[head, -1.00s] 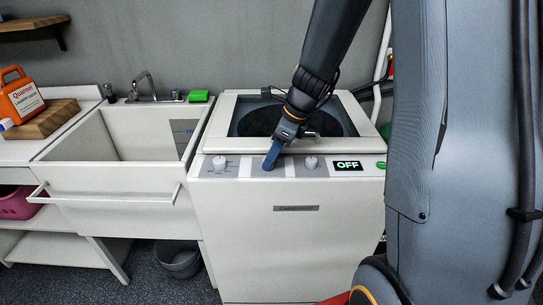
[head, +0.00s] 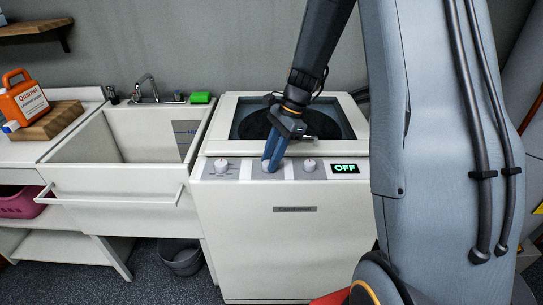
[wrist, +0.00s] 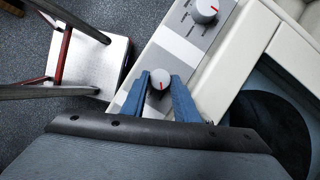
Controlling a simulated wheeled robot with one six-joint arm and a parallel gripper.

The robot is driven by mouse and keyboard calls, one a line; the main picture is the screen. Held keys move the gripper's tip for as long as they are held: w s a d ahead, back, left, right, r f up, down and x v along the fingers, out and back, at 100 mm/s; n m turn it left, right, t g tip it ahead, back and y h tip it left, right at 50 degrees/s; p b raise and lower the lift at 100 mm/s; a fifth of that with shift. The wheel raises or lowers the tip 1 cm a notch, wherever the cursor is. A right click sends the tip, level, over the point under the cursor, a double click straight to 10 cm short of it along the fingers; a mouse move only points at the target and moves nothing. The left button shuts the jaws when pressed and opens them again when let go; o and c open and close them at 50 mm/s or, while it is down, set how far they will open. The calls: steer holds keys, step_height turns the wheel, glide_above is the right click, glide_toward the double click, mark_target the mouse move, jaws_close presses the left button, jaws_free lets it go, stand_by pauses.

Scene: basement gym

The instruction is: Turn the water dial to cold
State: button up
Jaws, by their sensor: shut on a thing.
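The white washer (head: 282,250) has a grey control panel with a row of three dials. My gripper (head: 269,166) reaches down to the middle dial, and its blue fingers mostly hide that dial in the head view. In the wrist view the fingers are shut on this middle dial (wrist: 160,80), one on each side. The left dial (head: 221,166) and the right dial (head: 309,165) stand free. The dial labels are too small to read, so I cannot tell the setting.
A lit display (head: 345,169) reads OFF at the panel's right. The washer's top window (head: 300,122) lies behind the panel. A white sink (head: 118,153) with a front bar adjoins on the left. A grey bucket (head: 181,259) stands on the floor.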

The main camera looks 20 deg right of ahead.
steer(key=n, duration=0.2)
steer(key=n+g, duration=0.2)
steer(key=n, duration=0.1)
steer(key=shift+w+a+n+h+p, duration=0.15)
steer(key=shift+w+n+h+p, duration=0.15)
steer(key=shift+h+p, duration=0.1)
steer(key=shift+w+a+n+g+h, duration=0.1)
steer(key=shift+n+g+h, duration=0.2)
steer(key=shift+n, duration=0.75)
steer(key=shift+n+g+h, duration=0.2)
steer(key=shift+n+h, duration=0.2)
steer(key=shift+n, duration=0.65)
steer(key=o, duration=1.1)
steer(key=shift+c, duration=0.2)
steer(key=shift+r, duration=0.1)
steer(key=b+v, duration=0.2)
steer(key=v, duration=0.5)
steer(key=shift+w+r, duration=0.2)
steer(key=shift+r, duration=0.1)
